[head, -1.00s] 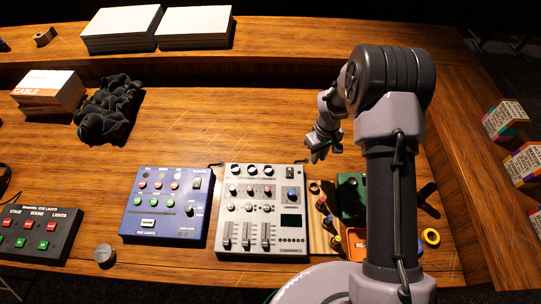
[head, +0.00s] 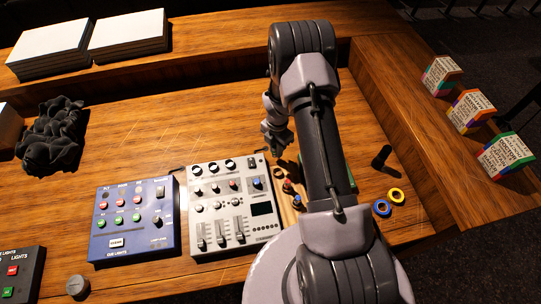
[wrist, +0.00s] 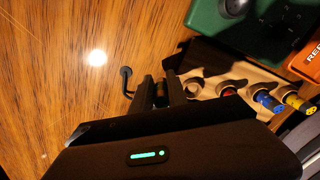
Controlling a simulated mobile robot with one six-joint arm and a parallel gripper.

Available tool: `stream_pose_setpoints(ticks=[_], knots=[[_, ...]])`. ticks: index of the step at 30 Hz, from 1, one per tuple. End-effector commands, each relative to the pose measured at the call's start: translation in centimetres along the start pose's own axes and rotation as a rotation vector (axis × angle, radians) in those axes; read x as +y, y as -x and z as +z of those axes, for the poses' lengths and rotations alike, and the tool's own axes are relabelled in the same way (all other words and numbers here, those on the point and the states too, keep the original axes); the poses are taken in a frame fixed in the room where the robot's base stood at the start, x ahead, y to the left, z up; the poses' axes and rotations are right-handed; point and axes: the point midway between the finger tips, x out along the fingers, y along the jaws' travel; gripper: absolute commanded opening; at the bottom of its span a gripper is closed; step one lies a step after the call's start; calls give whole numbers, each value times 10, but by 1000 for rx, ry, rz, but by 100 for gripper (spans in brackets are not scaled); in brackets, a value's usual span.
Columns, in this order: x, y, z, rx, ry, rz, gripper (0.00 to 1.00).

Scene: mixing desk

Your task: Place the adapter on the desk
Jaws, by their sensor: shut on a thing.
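My gripper (wrist: 161,92) is shut on a small dark piece with a brassy tint, taken to be the adapter (wrist: 161,94). Only a sliver of it shows between the fingers in the wrist view. In the head view my gripper (head: 278,142) is over the desk (head: 225,120), just behind the grey mixer (head: 236,205). The adapter cannot be made out there. In the wrist view the fingers are beside a wooden tray (wrist: 238,72), with bare desk (wrist: 60,70) to the left. The height of the adapter above the desk is unclear.
Connectors with red, blue and yellow parts lie in the tray, near a green box (wrist: 222,22) and an orange box (wrist: 308,62). A blue light console (head: 135,218) is left of the mixer. A black cylinder (head: 381,157) stands at right.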

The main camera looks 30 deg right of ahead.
Motion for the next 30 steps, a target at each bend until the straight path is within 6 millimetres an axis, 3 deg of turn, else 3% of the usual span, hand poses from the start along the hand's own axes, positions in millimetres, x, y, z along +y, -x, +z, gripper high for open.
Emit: stream_pose_setpoints(ticks=[7,17,18,26,30], knots=[[0,-40,0,0,0,0,0],[0,-44,0,0,0,0,0],[0,-43,0,0,0,0,27],[0,-42,0,0,0,0,28],[1,-28,0,-1,-1,2,28]])
